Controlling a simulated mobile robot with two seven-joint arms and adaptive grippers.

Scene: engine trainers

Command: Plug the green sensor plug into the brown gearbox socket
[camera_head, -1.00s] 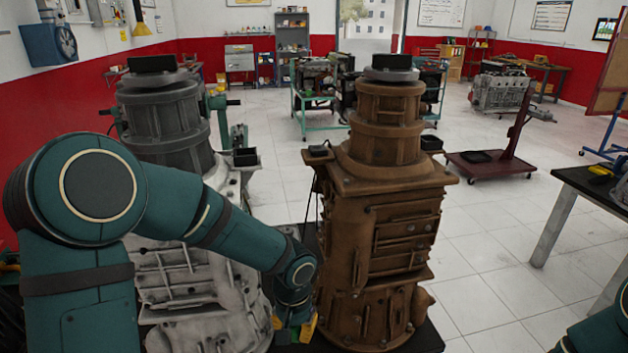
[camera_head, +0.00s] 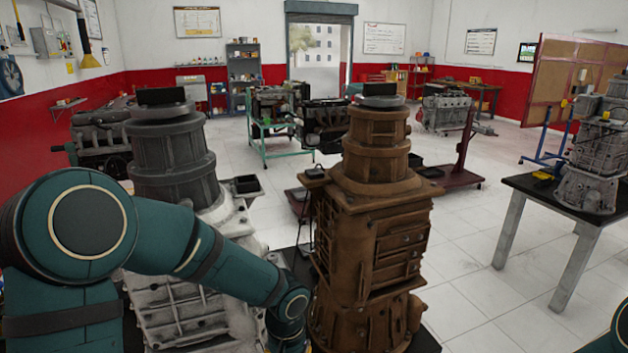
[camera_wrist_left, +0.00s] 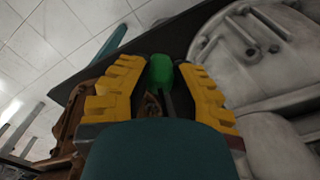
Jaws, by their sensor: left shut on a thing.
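The green sensor plug (camera_wrist_left: 160,72) is between the yellow fingers of my left gripper (camera_wrist_left: 160,85) in the left wrist view. The gripper is shut on it. In the head view my left wrist is low between the two gearboxes, and its fingers are cut off by the bottom edge. The brown gearbox (camera_head: 370,225) stands upright just right of this wrist. Part of it shows at the left of the wrist view (camera_wrist_left: 72,115). I cannot make out its socket. Only a bit of my right arm shows at the bottom right; its gripper is out of view.
A grey gearbox (camera_head: 172,165) stands close on the left, behind my left arm, leaving a narrow gap beside the brown one. A black table (camera_head: 535,190) with another grey gearbox (camera_head: 595,155) is at the right. Open tiled floor (camera_head: 470,215) lies between.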

